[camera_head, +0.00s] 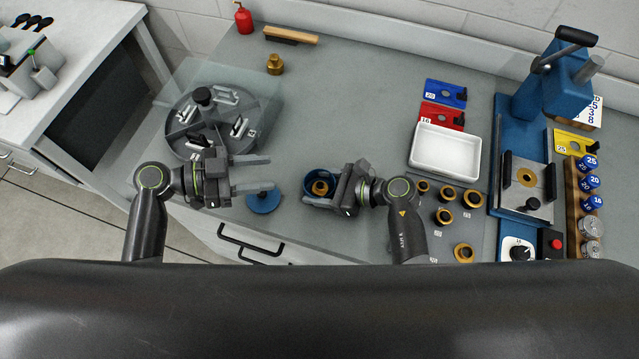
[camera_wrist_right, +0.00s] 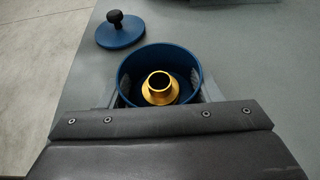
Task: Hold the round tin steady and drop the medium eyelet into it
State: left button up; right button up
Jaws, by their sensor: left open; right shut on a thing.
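The round tin (camera_head: 309,187) is blue and open, standing upright near the bench's front edge. It also shows in the right wrist view (camera_wrist_right: 125,72). My right gripper (camera_head: 318,190) is shut on the tin, its fingers at the wall. A gold flanged eyelet (camera_wrist_right: 160,88) sits inside the tin, collar up, and shows in the head view (camera_head: 320,187); I cannot tell its size class. My left gripper (camera_head: 262,173) is open and empty, left of the tin and above the bench edge. Other gold eyelets (camera_head: 444,216) stand on a mat at the right.
The blue lid with black knob (camera_head: 262,201) lies left of the tin, close to the front edge. A round divided tray (camera_head: 205,122) stands behind my left gripper. A white tray (camera_head: 446,150) and blue press (camera_head: 553,85) are at right. Mid-bench is clear.

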pick_arm(q)
jog(key=shift+s+a+r, duration=0.1)
jog(key=shift+a, duration=0.3)
pick_arm(e)
jog(key=o, duration=1.1)
jog(key=shift+c, duration=0.2)
jog(key=v, duration=1.2)
jog(key=shift+d, duration=0.1)
jog(key=shift+f, duration=0.1)
